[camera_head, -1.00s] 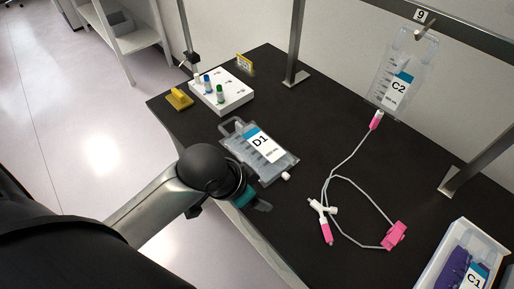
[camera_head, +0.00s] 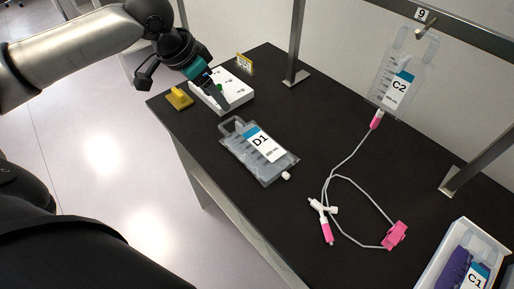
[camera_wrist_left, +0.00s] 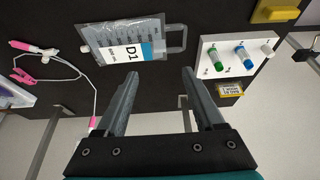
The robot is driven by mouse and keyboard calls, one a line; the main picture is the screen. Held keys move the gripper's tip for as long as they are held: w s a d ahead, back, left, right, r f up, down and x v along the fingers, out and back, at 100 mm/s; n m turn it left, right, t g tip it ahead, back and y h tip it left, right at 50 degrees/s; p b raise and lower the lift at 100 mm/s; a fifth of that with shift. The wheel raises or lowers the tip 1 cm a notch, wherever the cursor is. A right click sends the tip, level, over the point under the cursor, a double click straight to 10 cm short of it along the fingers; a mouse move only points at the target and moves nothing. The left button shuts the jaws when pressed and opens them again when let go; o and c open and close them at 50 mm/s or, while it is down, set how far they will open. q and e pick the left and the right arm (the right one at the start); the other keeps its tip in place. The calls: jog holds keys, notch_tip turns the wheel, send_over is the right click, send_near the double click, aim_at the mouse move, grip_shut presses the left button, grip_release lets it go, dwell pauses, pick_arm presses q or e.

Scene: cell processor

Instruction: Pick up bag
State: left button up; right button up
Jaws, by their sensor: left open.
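A clear bag labelled D1 (camera_head: 245,155) lies flat on the black table, its handle loop toward the back left and a white cap at its front right. The D1 bag also shows in the left wrist view (camera_wrist_left: 110,40), ahead of the fingers. A bag labelled C2 (camera_head: 388,75) hangs from a hook on the rail. A bag labelled C1 (camera_head: 474,275) lies in a white bin at the lower right. My left gripper (camera_head: 214,92) is open and empty, above the white tube rack and back-left of the D1 bag; its two fingers are apart in the wrist view (camera_wrist_left: 160,75).
The white rack (camera_head: 240,98) holds small capped tubes, partly hidden by my gripper. A yellow block (camera_head: 179,98) and a yellow sign (camera_head: 245,63) stand near it. Pink-clamped tubing (camera_head: 352,182) runs across the table from C2. Metal posts (camera_head: 296,45) rise from the table. The white bin (camera_head: 436,262) is lower right.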

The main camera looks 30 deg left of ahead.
aim_at(238, 124)
pick_arm(q)
jog(key=b+x, duration=0.2)
jog(key=x, duration=1.1)
jog(key=shift+w+d+f, duration=0.15)
jog(key=shift+w+f, duration=0.05)
jog(key=shift+f, duration=0.15)
grip_shut()
dwell(0.8)
